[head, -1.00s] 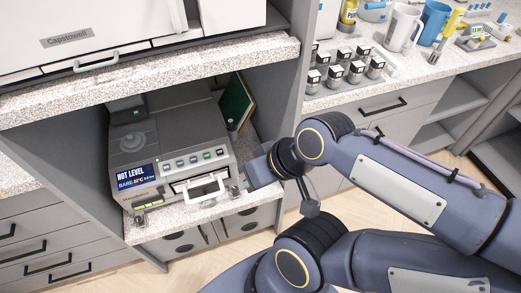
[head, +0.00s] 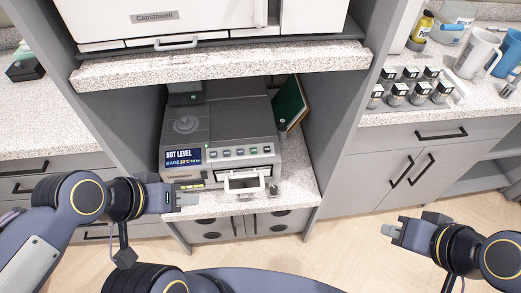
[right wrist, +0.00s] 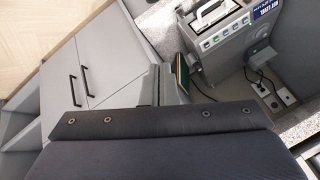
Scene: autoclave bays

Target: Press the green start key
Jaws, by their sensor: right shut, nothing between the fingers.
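My right gripper (head: 389,230) is shut and empty, out over the floor, right of and well below the machine. It shows in the right wrist view (right wrist: 160,83) too.
The machine stands in a bay under a speckled shelf (head: 225,66). A display (head: 183,157) is left of the keys and a white handle (head: 244,183) below them. Small jars (head: 418,90) stand on the right counter. Floor ahead is clear.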

